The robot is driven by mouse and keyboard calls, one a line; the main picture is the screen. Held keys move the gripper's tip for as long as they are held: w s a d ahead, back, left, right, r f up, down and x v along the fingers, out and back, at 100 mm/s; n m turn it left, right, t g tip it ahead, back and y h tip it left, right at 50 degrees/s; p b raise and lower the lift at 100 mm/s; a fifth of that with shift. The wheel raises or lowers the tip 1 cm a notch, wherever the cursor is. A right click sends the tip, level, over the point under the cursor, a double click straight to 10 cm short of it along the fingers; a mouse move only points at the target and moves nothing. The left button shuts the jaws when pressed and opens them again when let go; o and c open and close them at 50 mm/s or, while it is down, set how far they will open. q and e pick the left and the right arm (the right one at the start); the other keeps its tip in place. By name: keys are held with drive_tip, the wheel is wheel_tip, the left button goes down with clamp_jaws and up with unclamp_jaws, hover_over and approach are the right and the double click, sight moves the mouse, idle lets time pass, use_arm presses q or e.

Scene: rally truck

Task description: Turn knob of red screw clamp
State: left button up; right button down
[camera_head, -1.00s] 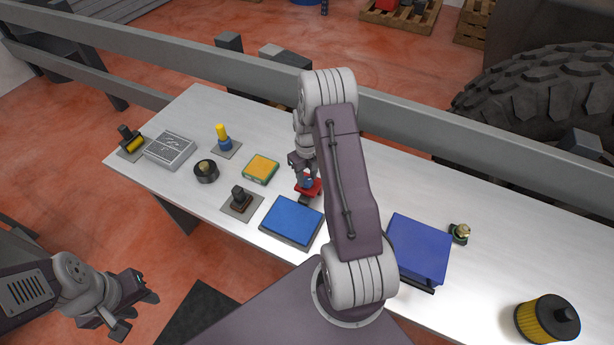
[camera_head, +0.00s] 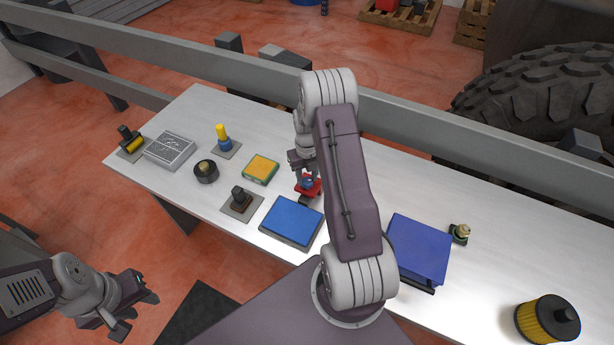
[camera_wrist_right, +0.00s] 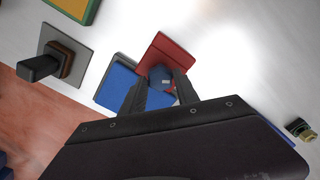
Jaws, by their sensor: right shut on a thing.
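The red screw clamp (camera_head: 309,193) stands on the white table near its middle, partly hidden by my right arm. In the right wrist view the red clamp body (camera_wrist_right: 163,52) lies just beyond the fingertips. Its dark blue knob (camera_wrist_right: 160,77) is between the fingers of my right gripper (camera_wrist_right: 158,88), which is shut on it. In the head view the right gripper (camera_head: 303,168) comes down on the clamp from above. My left gripper (camera_head: 134,308) hangs open and empty at the lower left, over the floor and away from the table.
A blue flat box (camera_head: 291,221) lies close in front of the clamp. A yellow-green box (camera_head: 260,169) and a black lever switch (camera_head: 240,199) stand to its left. A blue bin (camera_head: 418,248) and a yellow filter (camera_head: 546,319) are to the right. A grey rail runs behind the table.

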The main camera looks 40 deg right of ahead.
drive_tip(key=c, duration=1.1)
unclamp_jaws()
drive_tip(key=shift+w+d+r, duration=0.1)
drive_tip(key=shift+w+r, duration=0.1)
drive_tip(key=shift+w, duration=0.05)
drive_tip(key=shift+o, duration=1)
drive_tip(key=shift+s+f, duration=0.1)
drive_tip(key=shift+s, duration=0.05)
drive_tip(key=shift+r, duration=0.35)
wheel_tip(320, 180, up, 8)
drive_tip(key=b, duration=0.1)
drive_tip(key=shift+r, duration=0.2)
